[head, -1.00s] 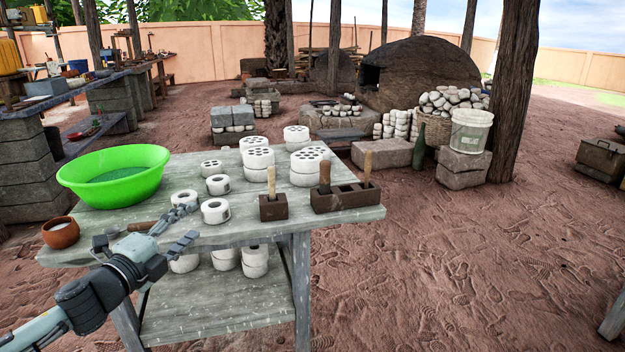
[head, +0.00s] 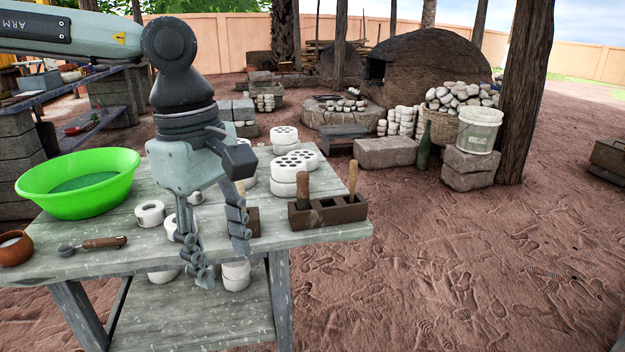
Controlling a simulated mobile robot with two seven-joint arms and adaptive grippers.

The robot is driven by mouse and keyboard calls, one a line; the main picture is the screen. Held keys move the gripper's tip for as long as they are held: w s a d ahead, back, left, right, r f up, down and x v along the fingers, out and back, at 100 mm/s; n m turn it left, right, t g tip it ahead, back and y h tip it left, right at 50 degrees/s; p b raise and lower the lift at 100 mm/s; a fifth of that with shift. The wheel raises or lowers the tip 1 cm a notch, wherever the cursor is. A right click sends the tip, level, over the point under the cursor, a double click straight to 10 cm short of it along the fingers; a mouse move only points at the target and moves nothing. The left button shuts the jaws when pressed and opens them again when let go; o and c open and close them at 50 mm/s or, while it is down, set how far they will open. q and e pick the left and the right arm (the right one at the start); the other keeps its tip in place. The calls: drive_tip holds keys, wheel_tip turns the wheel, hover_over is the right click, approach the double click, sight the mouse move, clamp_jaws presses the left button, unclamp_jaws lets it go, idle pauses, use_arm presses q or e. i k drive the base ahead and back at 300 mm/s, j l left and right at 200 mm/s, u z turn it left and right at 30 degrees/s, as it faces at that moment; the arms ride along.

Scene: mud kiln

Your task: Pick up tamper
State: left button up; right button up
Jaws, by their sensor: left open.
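Upright wooden handles, which look like tamper handles, stand in dark brown moulds on the grey table (head: 90,240). A left handle (head: 302,187) and a right handle (head: 352,178) rise from the long mould block (head: 328,212). Another handle (head: 240,188) shows behind my fingers, by a small mould (head: 253,221) that they partly hide. My left gripper (head: 222,260) points down with its fingers apart and empty. In the picture it overlaps the table's front edge, left of the long block. Its exact distance from the handles is hard to tell. My right gripper is not in view.
A green basin (head: 78,184), a clay bowl (head: 15,248) and a wooden-handled tool (head: 103,242) are on the table's left. White perforated cylinders (head: 284,140) stand behind the moulds; a white ring (head: 150,214) is nearer. The ground right of the table is clear.

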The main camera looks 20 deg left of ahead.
sight(302, 177)
drive_tip(key=i, duration=1.15)
